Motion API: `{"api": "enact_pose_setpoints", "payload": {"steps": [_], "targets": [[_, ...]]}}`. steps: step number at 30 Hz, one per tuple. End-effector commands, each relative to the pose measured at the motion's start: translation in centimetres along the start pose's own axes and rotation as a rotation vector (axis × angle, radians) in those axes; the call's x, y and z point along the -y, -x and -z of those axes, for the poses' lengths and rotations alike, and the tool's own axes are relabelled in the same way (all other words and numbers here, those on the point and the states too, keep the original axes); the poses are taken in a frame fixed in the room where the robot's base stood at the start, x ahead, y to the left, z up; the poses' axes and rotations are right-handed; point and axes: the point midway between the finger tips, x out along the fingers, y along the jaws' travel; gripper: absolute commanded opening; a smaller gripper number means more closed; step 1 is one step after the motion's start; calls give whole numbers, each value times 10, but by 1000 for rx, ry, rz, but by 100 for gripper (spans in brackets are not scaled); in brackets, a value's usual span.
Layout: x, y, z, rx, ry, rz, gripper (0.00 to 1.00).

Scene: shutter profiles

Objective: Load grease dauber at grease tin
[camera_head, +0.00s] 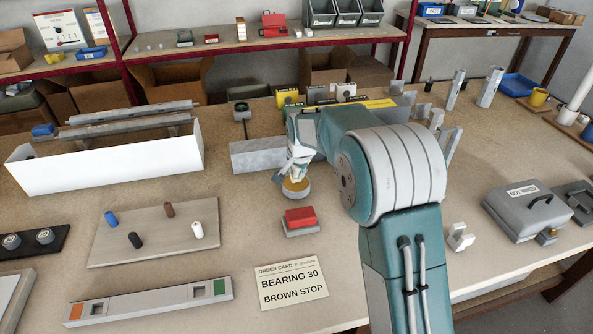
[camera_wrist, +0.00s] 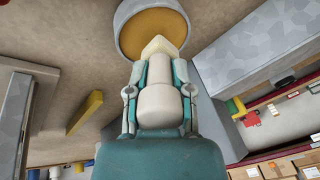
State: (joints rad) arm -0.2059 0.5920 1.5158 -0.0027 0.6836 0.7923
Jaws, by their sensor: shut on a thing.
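My gripper (camera_head: 298,168) points down over the grease tin (camera_head: 296,193), in the middle of the bench. In the wrist view my gripper (camera_wrist: 159,74) is shut on the cream-coloured grease dauber (camera_wrist: 159,103), with a teal finger on either side. The dauber's pale, narrowed tip lies over the amber grease in the round grey grease tin (camera_wrist: 121,20), near its rim. I cannot tell whether the tip touches the grease. In the head view my gripper and wrist hide most of the dauber.
A red block on a grey base (camera_head: 299,220) stands just in front of the tin. A grey metal block (camera_head: 257,157) is behind it to the left. A board with coloured pegs (camera_head: 153,237) lies left. An order card (camera_head: 291,282) reads "BEARING 30 BROWN STOP".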

Motion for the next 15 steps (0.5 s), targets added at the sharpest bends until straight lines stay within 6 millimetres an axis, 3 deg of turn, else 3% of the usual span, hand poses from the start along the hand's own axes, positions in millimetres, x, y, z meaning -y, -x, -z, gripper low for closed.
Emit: {"api": "enact_pose_setpoints", "payload": {"steps": [15], "targets": [[-1,-4,-1,0,0,0,0]]}}
